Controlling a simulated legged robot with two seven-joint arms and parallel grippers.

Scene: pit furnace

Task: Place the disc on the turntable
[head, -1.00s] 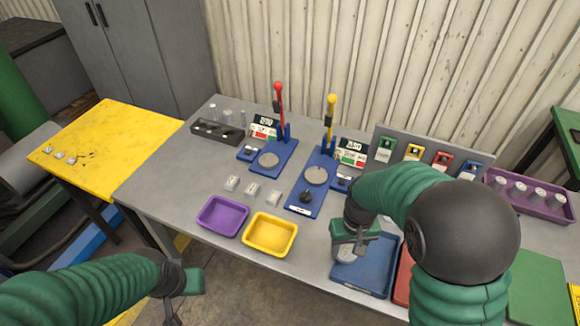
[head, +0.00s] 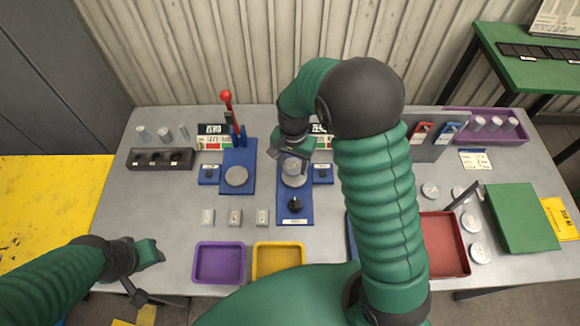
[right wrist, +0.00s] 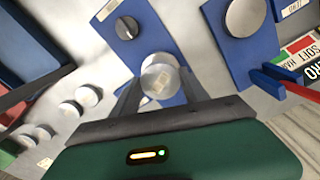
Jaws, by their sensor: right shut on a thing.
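My right gripper (head: 291,166) is shut on a pale grey disc (head: 294,180) at the blue base (head: 296,213) with the black knob. In the right wrist view the disc (right wrist: 160,77) sits between the fingertips (right wrist: 160,92), with a light mark on its face. The disc covers the spot where the round turntable plate was seen earlier. I cannot tell whether it touches the plate or hovers just above it. My left gripper (head: 140,285) is low at the left, over the table's front edge; its finger opening is unclear.
The left blue base (head: 237,153) has a bare round plate and a red lever (head: 228,108). A purple tray (head: 219,281), a yellow tray (head: 279,246) and a red tray (head: 462,243) line the front. Loose discs (head: 480,253) lie at the right.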

